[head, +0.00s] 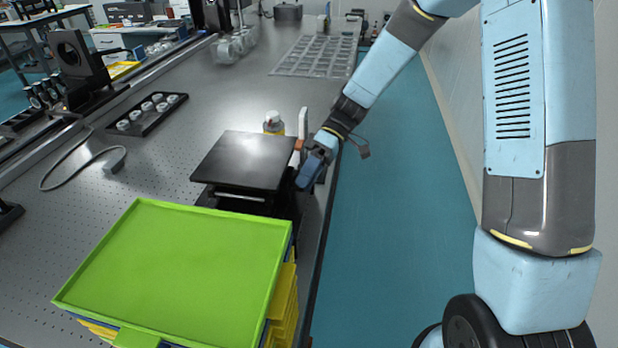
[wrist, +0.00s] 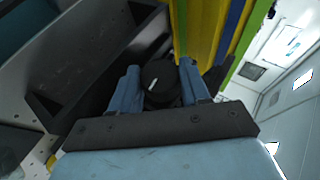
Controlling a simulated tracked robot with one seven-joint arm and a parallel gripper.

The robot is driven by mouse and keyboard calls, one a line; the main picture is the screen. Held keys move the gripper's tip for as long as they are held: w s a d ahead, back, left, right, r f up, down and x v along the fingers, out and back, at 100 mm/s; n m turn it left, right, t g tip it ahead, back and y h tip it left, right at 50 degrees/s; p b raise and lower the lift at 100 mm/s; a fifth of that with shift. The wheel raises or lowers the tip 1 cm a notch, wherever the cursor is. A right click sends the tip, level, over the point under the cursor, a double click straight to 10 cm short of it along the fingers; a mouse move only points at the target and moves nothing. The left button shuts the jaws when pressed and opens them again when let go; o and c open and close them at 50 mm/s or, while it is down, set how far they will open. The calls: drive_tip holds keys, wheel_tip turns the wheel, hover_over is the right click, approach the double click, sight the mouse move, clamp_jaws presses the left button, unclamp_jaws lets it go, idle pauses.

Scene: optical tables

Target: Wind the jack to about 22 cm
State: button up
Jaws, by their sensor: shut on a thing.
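The jack has a flat black top plate (head: 243,160) and stands on the optical table, its plate raised over a dark lower body. My gripper (head: 303,176) is at the jack's right side, by the table edge. In the wrist view, my two blue fingers (wrist: 160,88) are shut on the jack's round black knob (wrist: 161,78), which bears a short white mark. The head view hides the knob behind my gripper. An upright white and orange strip (head: 301,132), perhaps a scale, stands just behind the jack; I cannot read it.
A bright green tray (head: 180,255) tops a stack of yellow and blue trays in front of the jack. A bottle with a yellow label (head: 273,123) stands behind it. A black rack of white-topped pieces (head: 147,112) and a grey cable (head: 75,160) lie left. Floor is clear at right.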

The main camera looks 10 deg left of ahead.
drive_tip(key=g, duration=0.2)
drive_tip(key=m+g+y, duration=0.1)
drive_tip(key=shift+w+f, duration=0.25)
drive_tip(key=shift+f, duration=0.05)
drive_tip(key=shift+f+m+g+y, duration=0.15)
drive_tip(key=shift+m+g+y, duration=0.5)
drive_tip(key=shift+g, duration=0.95)
drive_tip(key=o, duration=1)
drive_tip(key=shift+o, duration=0.2)
drive_tip(key=v, duration=1.3)
drive_tip(key=shift+w+f, duration=0.35)
drive_tip(key=shift+w, duration=0.05)
drive_tip(key=shift+d, duration=0.1)
